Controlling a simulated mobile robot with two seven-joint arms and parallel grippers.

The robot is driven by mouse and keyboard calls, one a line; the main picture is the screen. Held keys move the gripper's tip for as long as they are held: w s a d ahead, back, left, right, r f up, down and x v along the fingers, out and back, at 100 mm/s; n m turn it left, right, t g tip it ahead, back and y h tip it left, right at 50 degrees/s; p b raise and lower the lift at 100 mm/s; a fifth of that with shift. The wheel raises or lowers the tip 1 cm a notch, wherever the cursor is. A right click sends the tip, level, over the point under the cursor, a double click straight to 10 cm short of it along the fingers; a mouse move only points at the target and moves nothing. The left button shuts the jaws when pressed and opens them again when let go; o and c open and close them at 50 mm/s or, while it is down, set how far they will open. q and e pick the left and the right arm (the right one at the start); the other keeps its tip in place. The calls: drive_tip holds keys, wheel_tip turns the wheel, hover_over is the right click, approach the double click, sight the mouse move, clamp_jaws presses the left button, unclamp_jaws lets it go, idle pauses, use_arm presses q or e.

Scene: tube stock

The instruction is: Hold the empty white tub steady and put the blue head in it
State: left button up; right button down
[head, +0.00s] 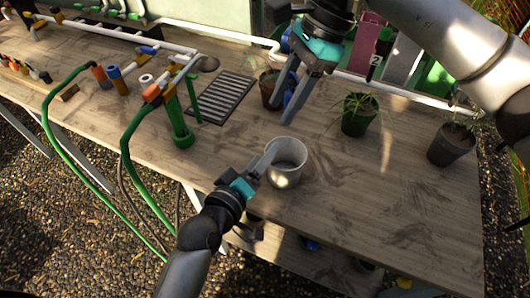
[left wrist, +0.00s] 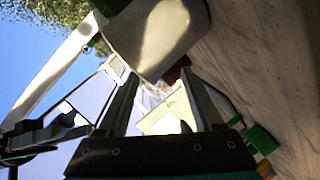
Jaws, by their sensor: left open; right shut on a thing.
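The white tub (head: 285,178) stands upright on the wooden table in the head view. Its inside looks empty. My left gripper (head: 264,163) is open at the tub's left side; I cannot tell whether it touches. In the left wrist view the tub (left wrist: 155,35) fills the top, just past the spread fingertips (left wrist: 158,74). My right gripper (head: 289,98) is above and behind the tub, pointing down, shut on the blue head (head: 290,92). The head is partly hidden by the fingers and is clear of the tub.
A brown pot (head: 268,92) stands close behind the right gripper. Two dark potted plants (head: 358,122) (head: 450,145) stand to the right. A dark slotted tray (head: 222,98) and a green tube (head: 180,125) are to the left. The table right of the tub is bare.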

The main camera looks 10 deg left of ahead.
use_arm(q)
drive_tip(key=shift+x, duration=0.8)
clamp_jaws()
idle(0.4)
